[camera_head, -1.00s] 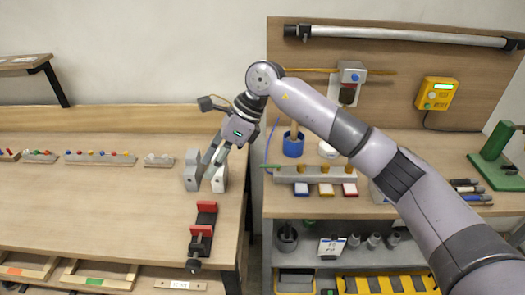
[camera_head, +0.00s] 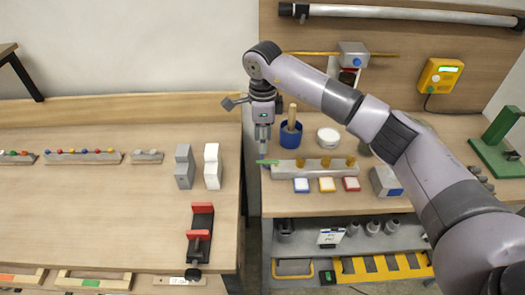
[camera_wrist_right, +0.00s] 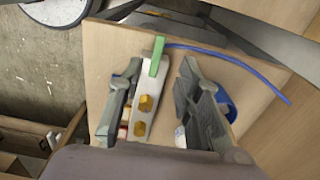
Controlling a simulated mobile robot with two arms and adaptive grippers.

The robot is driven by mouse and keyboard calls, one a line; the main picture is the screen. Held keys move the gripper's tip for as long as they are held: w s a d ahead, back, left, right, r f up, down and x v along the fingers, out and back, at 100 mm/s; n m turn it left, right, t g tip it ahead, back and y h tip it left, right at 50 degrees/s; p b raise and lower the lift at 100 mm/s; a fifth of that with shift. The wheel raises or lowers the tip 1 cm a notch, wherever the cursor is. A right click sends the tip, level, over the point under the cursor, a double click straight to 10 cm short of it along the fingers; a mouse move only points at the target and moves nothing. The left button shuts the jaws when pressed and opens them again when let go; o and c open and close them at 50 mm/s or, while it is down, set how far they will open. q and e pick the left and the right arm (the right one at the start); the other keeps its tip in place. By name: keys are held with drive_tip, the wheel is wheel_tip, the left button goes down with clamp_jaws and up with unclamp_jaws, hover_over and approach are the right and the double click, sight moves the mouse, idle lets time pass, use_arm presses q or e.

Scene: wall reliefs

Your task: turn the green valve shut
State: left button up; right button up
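The green valve handle (camera_head: 267,161) sticks out at the left end of a pale manifold block (camera_head: 312,168) on the right bench. It also shows in the wrist view (camera_wrist_right: 157,56), lying in line with the block. The block carries several brass-yellow knobs. My right gripper (camera_head: 262,146) points down just above the handle. In the wrist view it (camera_wrist_right: 160,72) is open, with the handle and block showing between its fingers, nearer the left finger. I cannot tell whether a finger touches. My left gripper is not in view.
Blue, yellow and red blocks (camera_head: 326,185) sit in front of the manifold. A blue cup (camera_head: 290,134) with a wooden handle and a white round pot (camera_head: 328,137) stand behind it. A blue hose (camera_wrist_right: 230,62) curves past the handle. A gap separates the two benches.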

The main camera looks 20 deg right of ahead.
sight(263, 161)
wheel_tip(263, 161, down, 3)
drive_tip(key=shift+s+f+p, duration=0.1)
drive_tip(key=shift+s+p, duration=0.05)
drive_tip(key=shift+p, duration=0.25)
wheel_tip(263, 161, down, 2)
drive_tip(key=shift+f, duration=0.1)
drive_tip(key=shift+f+p, duration=0.3)
drive_tip(key=shift+f, duration=0.2)
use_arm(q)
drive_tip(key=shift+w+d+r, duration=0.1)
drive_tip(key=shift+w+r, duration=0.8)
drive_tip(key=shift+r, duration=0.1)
use_arm(e)
clamp_jaws()
